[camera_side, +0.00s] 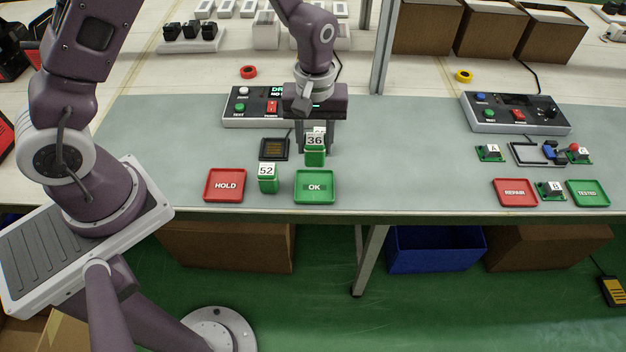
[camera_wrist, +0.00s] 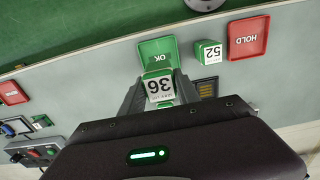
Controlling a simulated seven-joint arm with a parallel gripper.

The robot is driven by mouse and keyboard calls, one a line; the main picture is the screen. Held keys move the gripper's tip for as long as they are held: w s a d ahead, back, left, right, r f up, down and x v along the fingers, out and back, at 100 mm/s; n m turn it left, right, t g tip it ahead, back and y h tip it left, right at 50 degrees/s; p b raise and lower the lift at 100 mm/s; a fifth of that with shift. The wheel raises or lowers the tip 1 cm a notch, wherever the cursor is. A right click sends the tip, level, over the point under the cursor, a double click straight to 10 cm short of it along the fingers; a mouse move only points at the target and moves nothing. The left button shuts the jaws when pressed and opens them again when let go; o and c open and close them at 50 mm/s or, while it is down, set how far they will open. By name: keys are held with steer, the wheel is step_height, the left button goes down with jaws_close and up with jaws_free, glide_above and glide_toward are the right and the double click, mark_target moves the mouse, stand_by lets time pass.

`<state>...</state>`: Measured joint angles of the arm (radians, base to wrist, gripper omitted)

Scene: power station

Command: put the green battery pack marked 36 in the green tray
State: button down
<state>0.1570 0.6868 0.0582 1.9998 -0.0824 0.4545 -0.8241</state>
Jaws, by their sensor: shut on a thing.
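The green battery pack marked 36 (camera_side: 315,157) has a white top label and is upright between the fingers of my gripper (camera_side: 317,140). My gripper is shut on it, just behind the green tray marked OK (camera_side: 317,187). In the wrist view the pack (camera_wrist: 159,86) sits between the fingers, with the green tray (camera_wrist: 158,50) beyond it. The tray looks empty. Whether the pack touches the table or hangs just above it, I cannot tell.
A green pack marked 52 (camera_side: 268,179) stands between the red HOLD tray (camera_side: 225,185) and the green tray. A dark square dock (camera_side: 274,149) lies left of my gripper. A control box (camera_side: 252,107) stands behind.

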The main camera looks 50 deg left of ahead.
mark_target(315, 139)
step_height(315, 139, down, 9)
steer(key=shift+f, duration=0.1)
steer(key=c, duration=0.9)
jaws_free()
step_height(315, 139, up, 13)
steer(key=shift+f, duration=0.15)
steer(key=s+a+r+m+t, duration=0.2)
steer(key=s+r+m, duration=0.1)
steer(key=s+r, duration=0.55)
steer(key=s+a+r+m+t, duration=0.1)
steer(key=s+r+m+t, duration=0.3)
steer(key=r, duration=0.7)
steer(key=s, duration=0.3)
steer(key=s+m, duration=0.1)
steer(key=s, duration=0.2)
steer(key=s+a+r+m, duration=0.1)
steer(key=s, duration=0.2)
steer(key=shift+a, duration=0.1)
